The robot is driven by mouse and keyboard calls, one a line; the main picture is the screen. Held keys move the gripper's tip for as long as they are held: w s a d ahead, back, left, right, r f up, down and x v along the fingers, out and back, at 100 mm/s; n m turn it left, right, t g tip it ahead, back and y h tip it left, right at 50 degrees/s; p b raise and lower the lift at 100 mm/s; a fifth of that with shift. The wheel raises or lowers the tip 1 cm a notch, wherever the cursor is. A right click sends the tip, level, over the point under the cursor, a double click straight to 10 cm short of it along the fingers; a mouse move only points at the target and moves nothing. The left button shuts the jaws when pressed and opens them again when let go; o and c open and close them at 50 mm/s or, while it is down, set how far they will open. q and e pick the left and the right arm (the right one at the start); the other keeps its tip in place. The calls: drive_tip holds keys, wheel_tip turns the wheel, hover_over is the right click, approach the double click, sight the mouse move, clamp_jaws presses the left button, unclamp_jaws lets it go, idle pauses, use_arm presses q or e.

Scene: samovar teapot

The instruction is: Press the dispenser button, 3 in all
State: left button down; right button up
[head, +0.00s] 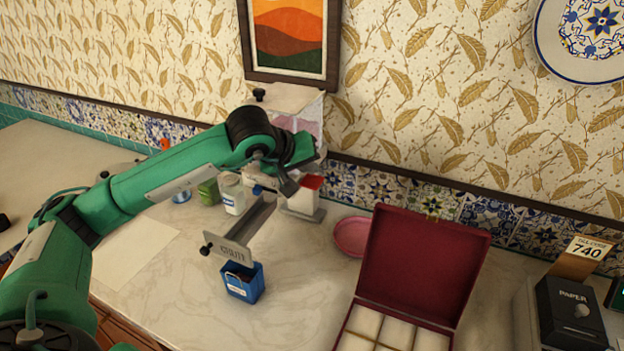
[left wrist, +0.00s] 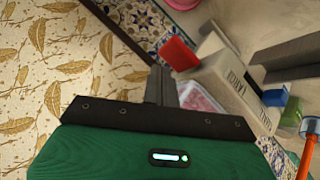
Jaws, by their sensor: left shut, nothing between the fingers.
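The dispenser (head: 305,110) is a pale box against the wall, with a black knob on top, largely hidden behind my left arm. The fingers are shut and empty. I cannot tell whether they touch the red part. My right gripper is not in view.
An open maroon box (head: 424,262), a pink dish (head: 351,236) and a white jar (head: 231,192) stand nearby.

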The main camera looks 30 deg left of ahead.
sight(309, 182)
use_arm(q)
drive_tip(key=shift+r+p, duration=1.1)
drive_tip(key=shift+r, duration=1.45)
idle(0.4)
idle(0.3)
